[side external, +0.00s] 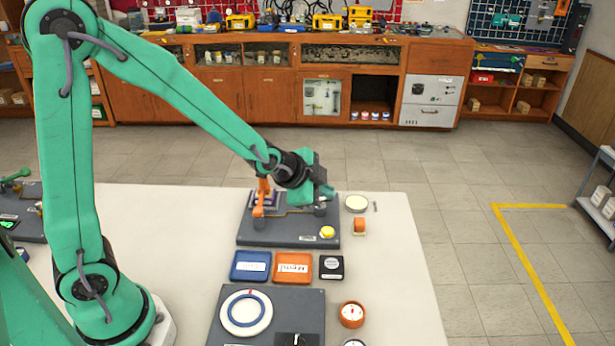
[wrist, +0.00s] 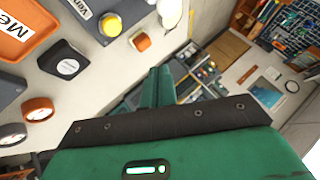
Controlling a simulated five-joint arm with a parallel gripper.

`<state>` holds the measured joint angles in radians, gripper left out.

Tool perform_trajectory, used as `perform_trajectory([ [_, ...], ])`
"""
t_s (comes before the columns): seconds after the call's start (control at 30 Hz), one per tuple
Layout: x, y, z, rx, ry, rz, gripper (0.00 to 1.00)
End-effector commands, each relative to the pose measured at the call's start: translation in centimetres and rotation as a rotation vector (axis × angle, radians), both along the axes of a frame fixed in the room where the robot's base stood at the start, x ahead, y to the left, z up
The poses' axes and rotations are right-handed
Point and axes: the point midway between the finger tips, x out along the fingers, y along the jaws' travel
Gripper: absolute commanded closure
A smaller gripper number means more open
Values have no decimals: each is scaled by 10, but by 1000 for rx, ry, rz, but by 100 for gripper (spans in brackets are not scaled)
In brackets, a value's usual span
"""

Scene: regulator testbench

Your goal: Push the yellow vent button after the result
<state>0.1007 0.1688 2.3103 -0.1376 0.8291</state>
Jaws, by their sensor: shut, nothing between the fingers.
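The yellow vent button (side external: 327,232) sits at the front right corner of a dark grey test plate (side external: 270,239). It also shows in the wrist view (wrist: 110,25), at the top left, beside a white label that is partly cut off. My gripper (side external: 327,191) is above the back right part of the plate, higher than the button and behind it, not touching it. In the wrist view its green fingers (wrist: 158,88) are together with nothing between them.
Blue (side external: 250,266) and orange (side external: 293,268) trays and a black square block (side external: 331,267) lie in front of the plate. A small orange-and-white part (side external: 359,226) and a pale round dish (side external: 356,203) stand to its right. The table's right side is clear.

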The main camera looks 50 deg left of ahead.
Motion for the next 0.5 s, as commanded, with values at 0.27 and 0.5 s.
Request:
perform_trajectory([
  [0.27, -1, 0, -24, 0, 5, 0, 100],
  [0.5, -1, 0, -49, 1, 4, 0, 100],
])
